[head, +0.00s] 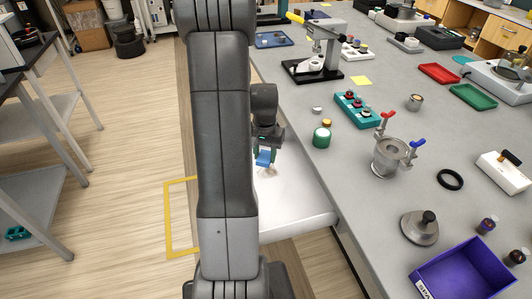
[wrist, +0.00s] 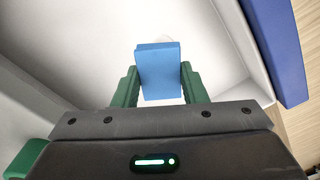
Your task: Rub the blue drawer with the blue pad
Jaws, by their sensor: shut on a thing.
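The blue drawer is pulled open; its pale inside (head: 298,208) shows below the bench edge in the head view. Its blue front (wrist: 282,45) shows at the right of the wrist view, and my arm hides it in the head view. My gripper (head: 265,150) is over the open drawer, with green fingers shut on the blue pad (wrist: 158,70). The pad also shows in the head view (head: 264,158), at the gripper's tip. A faint mark shows on the drawer floor near the pad. I cannot tell whether the pad touches the floor.
The grey bench (head: 345,165) runs along the right of the drawer. A green-sided jar (head: 321,138), a teal block (head: 356,110), a metal pot with red and blue clamps (head: 390,155) and a purple bin (head: 463,272) stand on it. Open wooden floor lies to the left.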

